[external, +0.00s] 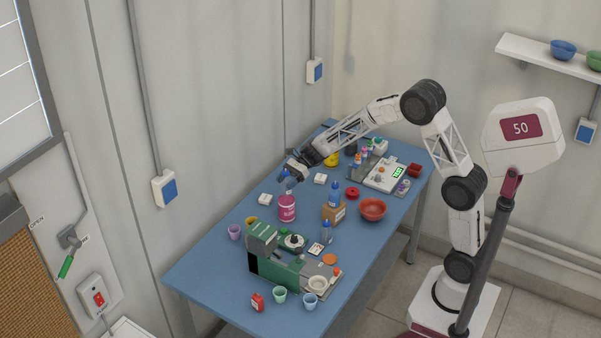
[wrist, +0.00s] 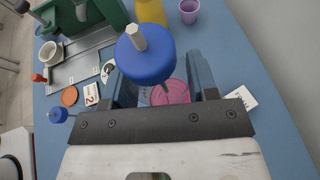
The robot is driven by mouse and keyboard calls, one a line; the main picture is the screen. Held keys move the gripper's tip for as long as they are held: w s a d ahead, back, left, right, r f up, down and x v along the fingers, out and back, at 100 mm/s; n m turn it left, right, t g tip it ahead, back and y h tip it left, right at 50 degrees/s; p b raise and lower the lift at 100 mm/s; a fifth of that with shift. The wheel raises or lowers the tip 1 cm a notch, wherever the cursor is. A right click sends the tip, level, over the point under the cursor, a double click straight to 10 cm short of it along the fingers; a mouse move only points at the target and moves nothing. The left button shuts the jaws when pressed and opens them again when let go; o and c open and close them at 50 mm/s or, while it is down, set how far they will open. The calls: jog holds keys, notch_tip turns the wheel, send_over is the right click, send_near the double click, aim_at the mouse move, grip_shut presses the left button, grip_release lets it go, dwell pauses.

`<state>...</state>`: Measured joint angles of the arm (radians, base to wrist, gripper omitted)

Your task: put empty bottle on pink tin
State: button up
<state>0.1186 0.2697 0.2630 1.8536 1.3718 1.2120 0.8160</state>
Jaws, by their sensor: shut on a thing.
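My gripper (external: 288,174) is shut on a bottle with a blue cap (wrist: 146,54) and a pale nozzle. The cap hides much of the bottle's body in the wrist view, so I cannot tell whether it is empty. The held bottle (external: 291,185) shows just below my gripper in the external view. The pink tin (external: 287,208) stands upright on the blue table, just below the held bottle. In the wrist view, the pink tin (wrist: 176,92) shows partly behind the bottle and between the fingers. I cannot tell whether bottle and tin touch.
A blue-capped bottle (external: 335,195) stands on a cardboard box (external: 333,213) right of the tin. A purple cup (external: 234,232) is at left. The table's left end (external: 195,276) is clear.

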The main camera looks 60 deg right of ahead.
jog(key=shift+f, duration=1.85)
jog(key=shift+f, duration=0.1)
jog(key=o, duration=0.9)
jog(key=shift+d+r, duration=0.1)
jog(key=shift+r, duration=0.1)
jog(key=v, duration=1.1)
jog(key=shift+s+d, duration=0.15)
jog(key=shift+d, duration=0.25)
jog(key=shift+r, duration=0.1)
